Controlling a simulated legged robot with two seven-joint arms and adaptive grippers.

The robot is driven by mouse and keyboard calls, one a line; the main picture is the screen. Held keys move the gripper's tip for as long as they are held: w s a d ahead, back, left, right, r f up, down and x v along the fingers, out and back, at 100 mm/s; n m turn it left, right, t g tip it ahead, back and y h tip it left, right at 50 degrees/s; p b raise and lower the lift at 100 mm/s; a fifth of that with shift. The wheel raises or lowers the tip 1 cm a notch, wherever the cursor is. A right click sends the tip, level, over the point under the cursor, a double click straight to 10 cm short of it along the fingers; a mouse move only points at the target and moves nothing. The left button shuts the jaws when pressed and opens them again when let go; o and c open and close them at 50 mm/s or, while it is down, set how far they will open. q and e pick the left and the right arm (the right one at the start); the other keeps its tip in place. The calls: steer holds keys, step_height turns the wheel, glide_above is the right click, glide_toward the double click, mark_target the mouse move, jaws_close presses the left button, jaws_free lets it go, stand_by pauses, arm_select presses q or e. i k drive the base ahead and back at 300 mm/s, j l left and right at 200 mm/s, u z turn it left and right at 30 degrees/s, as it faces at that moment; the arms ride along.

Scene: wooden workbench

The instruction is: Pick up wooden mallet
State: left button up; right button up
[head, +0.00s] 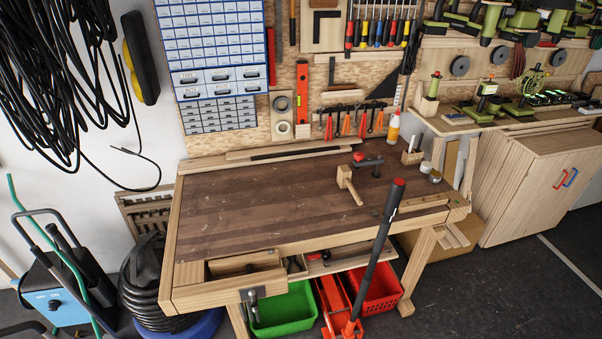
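The wooden mallet (346,180) lies on the dark wooden top of the workbench (250,205), right of the middle. Its pale block head is toward the back left and its handle points toward the front right. Nothing covers it. Neither of my grippers shows in the head view.
A long black bar with a red tip (382,240) rises in front of the bench, close to the mallet's handle in the picture. A red-and-black clamp (368,161), an orange-white bottle (393,127) and small jars (427,167) stand behind. The bench's left half is clear.

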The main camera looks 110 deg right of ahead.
mark_target(344, 172)
steer(key=z, duration=2.35)
steer(key=j, duration=0.1)
